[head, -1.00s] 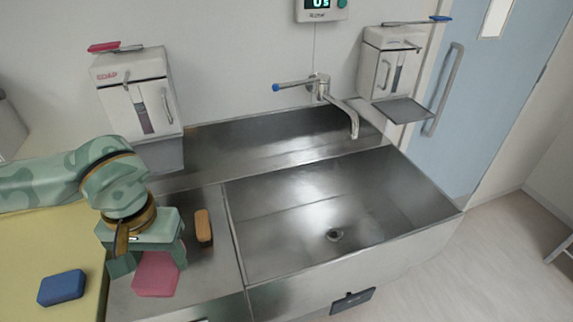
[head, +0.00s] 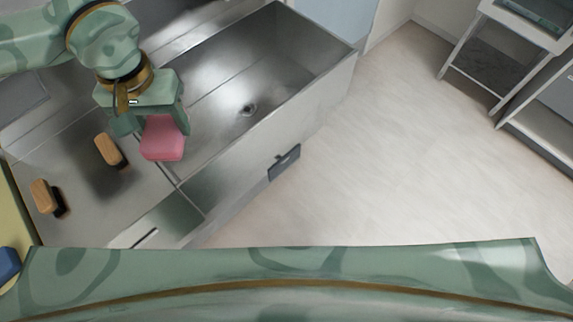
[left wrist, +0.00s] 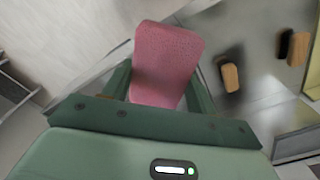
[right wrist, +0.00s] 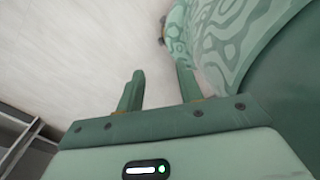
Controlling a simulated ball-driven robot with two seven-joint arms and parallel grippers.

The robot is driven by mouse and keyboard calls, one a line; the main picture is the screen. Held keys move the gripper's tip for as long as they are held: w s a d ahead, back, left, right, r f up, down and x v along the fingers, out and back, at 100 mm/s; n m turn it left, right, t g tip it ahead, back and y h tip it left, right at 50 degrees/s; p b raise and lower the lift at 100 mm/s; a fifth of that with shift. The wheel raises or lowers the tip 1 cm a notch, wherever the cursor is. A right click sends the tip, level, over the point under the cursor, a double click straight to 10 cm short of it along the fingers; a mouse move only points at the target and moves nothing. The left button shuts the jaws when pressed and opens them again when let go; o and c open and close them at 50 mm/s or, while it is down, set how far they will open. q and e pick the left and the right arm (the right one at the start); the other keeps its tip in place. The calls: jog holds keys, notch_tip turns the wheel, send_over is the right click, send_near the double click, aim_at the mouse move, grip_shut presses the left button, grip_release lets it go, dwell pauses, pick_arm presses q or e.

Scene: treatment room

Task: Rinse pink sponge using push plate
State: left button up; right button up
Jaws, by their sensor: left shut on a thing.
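The pink sponge (head: 163,140) is held by my left gripper (head: 150,122), above the divide between the steel drainboard and the basin. The sponge also shows in the left wrist view (left wrist: 166,62), between the two fingers. The dark push plate (head: 284,162) is on the front face of the steel sink (head: 310,100), right of the sponge. The basin with its drain (head: 248,109) is right of the gripper. My right gripper (right wrist: 160,88) shows in the right wrist view with its fingers apart and nothing between them. The faucet is out of view.
Two tan-and-black brushes (head: 110,150) (head: 44,196) lie on the drainboard left of the sponge. A blue sponge (head: 8,264) is at the far left edge on a yellow surface. A metal shelf cart (head: 505,50) stands at the upper right. The floor (head: 370,170) before the sink is clear.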

jog(key=shift+w, duration=0.1)
dwell(0.3)
grip_shut()
